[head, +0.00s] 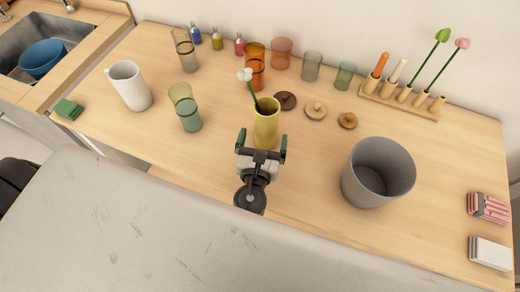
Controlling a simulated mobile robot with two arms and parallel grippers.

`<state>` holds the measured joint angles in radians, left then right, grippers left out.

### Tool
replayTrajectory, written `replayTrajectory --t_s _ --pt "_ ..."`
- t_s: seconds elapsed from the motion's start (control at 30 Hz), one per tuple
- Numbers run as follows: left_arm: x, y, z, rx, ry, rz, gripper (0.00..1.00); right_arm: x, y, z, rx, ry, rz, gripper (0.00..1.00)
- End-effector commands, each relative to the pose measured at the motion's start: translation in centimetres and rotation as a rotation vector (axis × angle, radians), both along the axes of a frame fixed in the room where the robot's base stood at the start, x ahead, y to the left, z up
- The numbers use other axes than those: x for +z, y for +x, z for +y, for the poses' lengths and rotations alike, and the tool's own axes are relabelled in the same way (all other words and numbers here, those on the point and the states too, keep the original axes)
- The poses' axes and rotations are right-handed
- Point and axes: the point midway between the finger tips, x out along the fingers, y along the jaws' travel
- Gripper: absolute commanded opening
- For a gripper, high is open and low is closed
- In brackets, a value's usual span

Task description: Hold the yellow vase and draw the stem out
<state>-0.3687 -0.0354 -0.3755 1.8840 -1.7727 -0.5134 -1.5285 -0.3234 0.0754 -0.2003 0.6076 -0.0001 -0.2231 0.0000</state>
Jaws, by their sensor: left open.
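The yellow vase (266,128) stands upright near the middle of the wooden counter. A green stem (253,96) with a white flower head (245,75) stands in it and leans left; its lower end is hidden inside the vase. My left gripper (262,142) is open at the near side of the vase. Its fingers are spread to the left and right of the vase's lower part, and the gripper hides the vase's base. I cannot tell whether the fingers touch it. My right gripper is not in view.
A two-tone glass (186,112) and a white pitcher (128,86) stand left of the vase. Orange glass (255,72) and round lids (285,100) are close behind. A grey bin (376,175) stands right. A wooden rack (400,100) holds stems at the back right. Counter between vase and bin is clear.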

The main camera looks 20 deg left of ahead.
Motion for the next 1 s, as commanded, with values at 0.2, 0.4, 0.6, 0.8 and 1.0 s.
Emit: replayTrajectory --t_s 0.2,0.4,0.6,0.8,1.0 --pt "0.1 3.1 0.5 0.0 0.0 0.0 0.96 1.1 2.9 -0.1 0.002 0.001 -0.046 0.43" --pt "0.0 4.2 0.7 0.001 -0.001 0.001 0.96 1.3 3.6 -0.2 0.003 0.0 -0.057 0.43" --pt "-0.1 4.3 0.7 0.0 -0.001 0.001 0.96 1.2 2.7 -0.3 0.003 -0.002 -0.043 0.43" --pt "0.0 4.2 0.7 0.0 -0.001 0.001 0.74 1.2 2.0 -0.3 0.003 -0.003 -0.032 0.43" --pt "0.0 4.2 0.7 0.0 -0.001 0.001 0.43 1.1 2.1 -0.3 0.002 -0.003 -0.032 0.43"
